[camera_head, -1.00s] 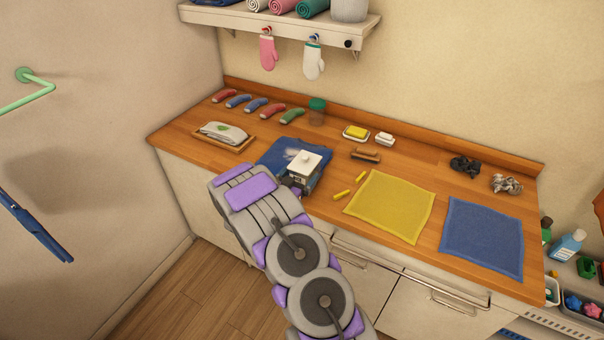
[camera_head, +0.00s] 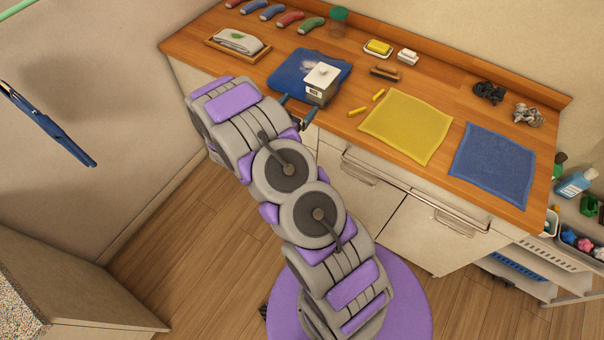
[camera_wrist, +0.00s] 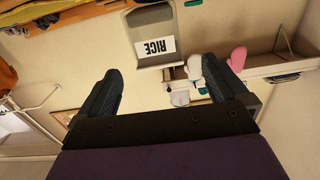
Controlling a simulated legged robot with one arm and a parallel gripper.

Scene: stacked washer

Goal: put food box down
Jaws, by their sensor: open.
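The food box (camera_head: 320,84) is a small white box with a lid and knob. It stands upright on the front part of a folded blue cloth (camera_head: 290,70) on the wooden counter. My gripper (camera_head: 293,109) is at the counter's front edge, just in front of the box. Its dark fingers are spread apart with nothing between them, and they show in the wrist view (camera_wrist: 160,95) too. The box appears clear of the fingers.
A yellow cloth (camera_head: 406,127) and a blue cloth (camera_head: 493,166) lie to the right. A wooden tray (camera_head: 237,55) is to the left. Cabinet doors with a rail are below.

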